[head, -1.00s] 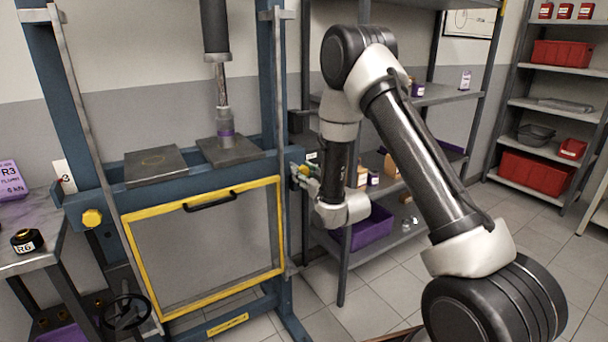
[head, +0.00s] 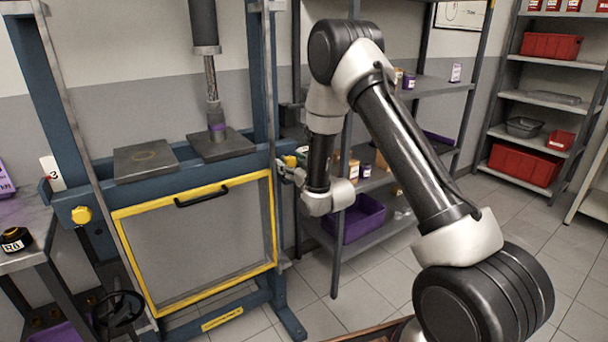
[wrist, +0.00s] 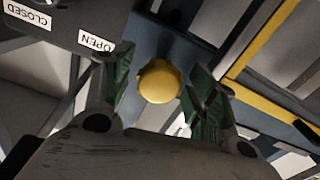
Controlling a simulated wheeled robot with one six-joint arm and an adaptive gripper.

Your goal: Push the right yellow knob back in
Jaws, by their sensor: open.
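The right yellow knob (head: 290,161) sits on the right upright of the blue press frame. In the wrist view the round yellow knob (wrist: 159,82) stands between my two green fingers. My gripper (wrist: 158,76) is open, with a finger on each side of the knob and a visible gap on both sides. How far the knob sticks out is hard to tell. In the head view my gripper (head: 290,174) is small and partly hidden at the knob. The left yellow knob (head: 81,214) is on the left upright.
A yellow-edged mesh guard (head: 205,240) fills the press front left of my gripper. A plate with OPEN and CLOSED labels (wrist: 70,22) is close by. A shelf with a purple bin (head: 355,220) stands right of the press. The floor in front is clear.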

